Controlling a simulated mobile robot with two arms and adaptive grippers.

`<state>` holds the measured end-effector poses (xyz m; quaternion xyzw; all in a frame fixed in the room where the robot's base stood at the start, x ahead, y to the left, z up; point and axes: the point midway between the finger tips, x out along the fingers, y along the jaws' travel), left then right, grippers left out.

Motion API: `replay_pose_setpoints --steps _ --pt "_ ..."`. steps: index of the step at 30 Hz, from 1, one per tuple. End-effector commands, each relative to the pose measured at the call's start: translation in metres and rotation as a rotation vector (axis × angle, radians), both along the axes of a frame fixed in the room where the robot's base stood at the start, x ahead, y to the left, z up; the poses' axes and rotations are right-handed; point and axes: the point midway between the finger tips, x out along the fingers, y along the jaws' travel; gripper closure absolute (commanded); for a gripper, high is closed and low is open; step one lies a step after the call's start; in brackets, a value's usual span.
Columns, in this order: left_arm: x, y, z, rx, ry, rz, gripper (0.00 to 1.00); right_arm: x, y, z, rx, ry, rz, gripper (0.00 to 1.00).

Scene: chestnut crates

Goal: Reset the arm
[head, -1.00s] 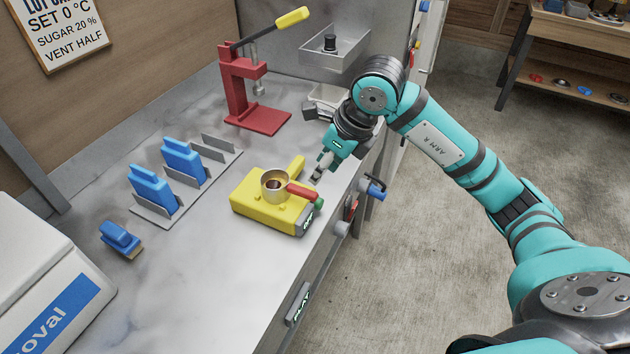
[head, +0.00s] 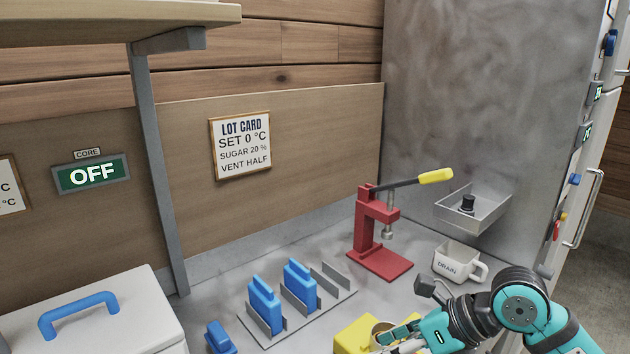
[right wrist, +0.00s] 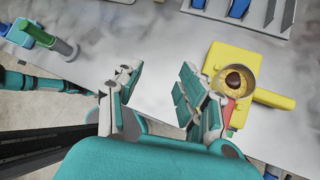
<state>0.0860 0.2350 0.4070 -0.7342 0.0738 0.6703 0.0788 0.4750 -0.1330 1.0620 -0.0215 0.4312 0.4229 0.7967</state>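My right arm comes in at the lower right of the head view, its gripper (head: 400,342) low over the counter. The right wrist view shows this gripper (right wrist: 158,78) open and empty, its two fingers apart with bare counter between them. A small metal cup (right wrist: 222,66) with a brown round thing in it sits on a yellow block (right wrist: 268,97), just right of the right-hand finger. In the head view the yellow block (head: 352,336) is partly cut off and the gripper hides part of the cup. My left gripper is not in view.
A red press (head: 366,225) with a yellow-tipped lever stands behind. A white DRAIN cup (head: 452,264) and a wall tray (head: 484,215) are to its right. Blue-handled pieces (head: 262,300) stand in a grey rack. A white box (head: 110,325) is at left. The core display (head: 92,174) reads OFF.

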Motion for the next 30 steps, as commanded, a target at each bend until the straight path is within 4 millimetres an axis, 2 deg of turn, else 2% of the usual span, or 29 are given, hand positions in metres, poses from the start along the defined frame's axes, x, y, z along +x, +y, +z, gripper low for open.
replay_pose_setpoints --steps 1,3,5,7,10,12,14,16,17,20,23,24,26,27,30 --pt "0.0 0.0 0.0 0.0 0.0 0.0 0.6 -0.012 0.03 0.008 0.159 0.012 0.032 0.61" --pt "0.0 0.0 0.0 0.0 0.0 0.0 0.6 -0.024 0.063 0.031 0.393 0.025 0.049 0.61" --pt "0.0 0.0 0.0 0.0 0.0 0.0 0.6 -0.032 0.082 0.055 0.594 0.042 0.041 0.61" --pt "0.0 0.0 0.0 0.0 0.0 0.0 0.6 -0.037 0.093 0.084 0.826 0.076 0.002 0.61" --pt "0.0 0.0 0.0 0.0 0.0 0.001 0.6 -0.033 0.087 0.122 1.147 0.135 -0.105 0.61" --pt "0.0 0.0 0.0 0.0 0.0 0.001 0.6 -0.024 0.071 0.139 1.357 0.188 -0.216 0.61" --pt "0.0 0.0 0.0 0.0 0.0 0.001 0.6 -0.013 0.051 0.146 1.526 0.239 -0.335 0.61" --pt "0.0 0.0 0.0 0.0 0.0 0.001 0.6 0.002 0.022 0.143 1.703 0.305 -0.501 0.61" --pt "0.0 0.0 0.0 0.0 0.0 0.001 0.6 0.008 0.009 0.137 1.772 0.336 -0.581 0.61" --pt "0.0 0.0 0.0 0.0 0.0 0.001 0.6 0.023 -0.034 0.102 1.965 0.446 -0.882 0.61" --pt "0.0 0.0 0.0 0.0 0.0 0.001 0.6 0.026 -0.072 0.045 2.088 0.572 -1.235 0.61" --pt "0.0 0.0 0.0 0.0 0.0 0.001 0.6 0.022 -0.084 0.018 2.112 0.622 -1.382 0.61" --pt "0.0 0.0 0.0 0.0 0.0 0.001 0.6 0.011 -0.097 -0.022 2.122 0.698 -1.602 0.61" --pt "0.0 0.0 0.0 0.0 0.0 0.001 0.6 0.001 -0.102 -0.049 2.114 0.749 -1.746 0.61" --pt "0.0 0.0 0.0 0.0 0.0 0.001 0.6 -0.034 -0.108 -0.11 2.037 0.872 -2.089 0.61"
